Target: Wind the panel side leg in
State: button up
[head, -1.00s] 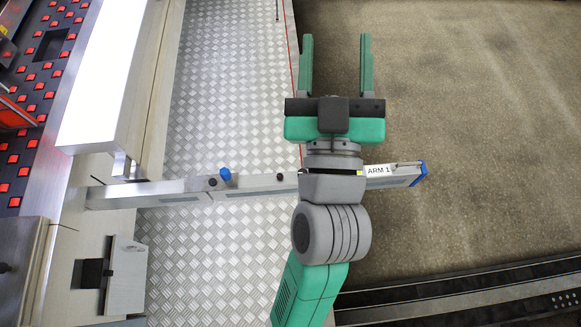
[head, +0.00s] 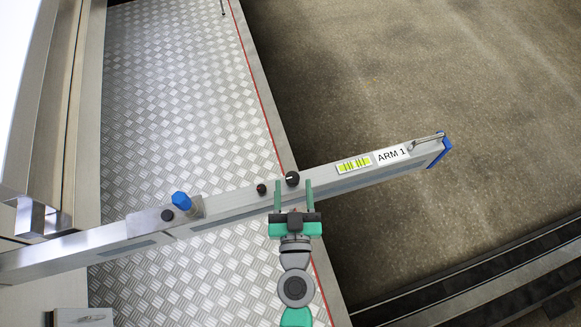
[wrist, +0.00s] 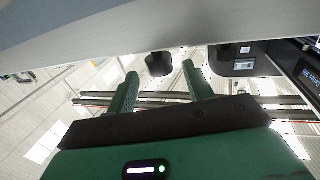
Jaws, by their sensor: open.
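A long grey beam labelled ARM 1 (head: 352,180) crosses the head view from lower left to upper right. A round black knob (head: 292,178) is on its far edge. My gripper (head: 293,183) is at the beam with its fingers apart, one on each side of this knob, and empty. In the wrist view a dark knob (wrist: 158,64) shows below the beam's grey underside (wrist: 150,30), between and just beyond my open fingertips (wrist: 160,74). I cannot tell whether they touch it. No part is clearly identifiable as the panel side leg.
A second black knob (head: 261,188) and a blue knob (head: 181,200) sit farther left along the beam. The beam ends in a blue cap (head: 440,152) with a metal handle. Chequered metal plate (head: 180,90) lies under its left part. Open floor (head: 430,70) is at right, a dark rail (head: 480,285) at lower right.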

jog(key=w, duration=0.5)
jog(key=shift+w+a+r, duration=0.1)
jog(key=shift+w+a, duration=0.1)
jog(key=shift+w, duration=0.05)
jog(key=c, duration=1)
jog(key=shift+n+y+b, duration=0.3)
jog(key=shift+y+b, duration=0.1)
jog(key=shift+b, duration=0.05)
